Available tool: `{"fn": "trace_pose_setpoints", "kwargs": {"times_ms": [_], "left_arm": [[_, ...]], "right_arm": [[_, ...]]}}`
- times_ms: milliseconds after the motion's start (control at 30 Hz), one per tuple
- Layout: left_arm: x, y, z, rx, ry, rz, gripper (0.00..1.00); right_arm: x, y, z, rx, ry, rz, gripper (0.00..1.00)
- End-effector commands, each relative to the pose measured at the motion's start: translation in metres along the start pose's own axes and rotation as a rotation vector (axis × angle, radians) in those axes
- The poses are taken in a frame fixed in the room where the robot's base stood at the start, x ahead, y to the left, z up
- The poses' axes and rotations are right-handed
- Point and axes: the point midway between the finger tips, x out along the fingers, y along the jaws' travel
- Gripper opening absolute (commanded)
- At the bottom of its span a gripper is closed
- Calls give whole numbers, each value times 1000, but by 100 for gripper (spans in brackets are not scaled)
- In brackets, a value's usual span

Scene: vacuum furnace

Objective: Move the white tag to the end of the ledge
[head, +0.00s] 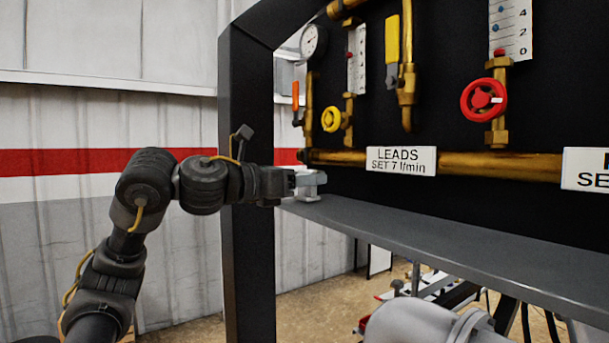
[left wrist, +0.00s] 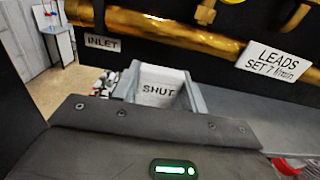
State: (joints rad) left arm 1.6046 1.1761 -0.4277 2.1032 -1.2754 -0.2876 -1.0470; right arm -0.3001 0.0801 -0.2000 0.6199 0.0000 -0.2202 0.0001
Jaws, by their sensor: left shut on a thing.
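The white tag (left wrist: 162,88), marked SHUT, is between the two grey fingers of my left gripper (left wrist: 160,97) in the left wrist view. The gripper is shut on it. In the head view my left gripper (head: 308,184) is at the left end of the grey ledge (head: 430,244), close to the frame post. The tag cannot be made out clearly there, and I cannot tell whether it touches the ledge. The ledge also shows at the right in the left wrist view (left wrist: 262,133). My right gripper is not in view.
A brass pipe (head: 500,165) with a LEADS sign (head: 401,160) runs above the ledge. A dark post (head: 247,200) stands beside my left gripper. A red valve wheel (head: 483,100) and a yellow one (head: 331,119) stick out. The visible ledge to the right is clear.

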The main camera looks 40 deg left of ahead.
Motion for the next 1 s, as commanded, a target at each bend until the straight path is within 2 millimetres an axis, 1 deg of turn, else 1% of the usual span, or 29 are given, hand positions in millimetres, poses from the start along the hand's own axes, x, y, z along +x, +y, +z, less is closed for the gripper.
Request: {"fn": "trace_pose_setpoints", "kwargs": {"times_ms": [167, 300, 333, 500, 733, 833, 933, 1000], "left_arm": [[0, 0, 0, 0, 0, -1, 21], [0, 0, -5, 0, 0, 0, 21], [0, 0, -5, 0, 0, 0, 44], [0, 0, -4, 0, 0, 0, 65], [0, 0, -3, 0, 0, 0, 65], [0, 0, 2, 0, 0, 0, 65], [-11, 0, -2, 1, -3, 0, 65], [-24, 0, -2, 3, -5, 2, 65]], "right_arm": [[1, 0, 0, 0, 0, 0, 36], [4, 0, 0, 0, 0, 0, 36], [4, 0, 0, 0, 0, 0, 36], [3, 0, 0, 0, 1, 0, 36], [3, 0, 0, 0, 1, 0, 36], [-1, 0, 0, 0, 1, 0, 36], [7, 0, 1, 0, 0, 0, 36], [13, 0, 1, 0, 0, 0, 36]]}}
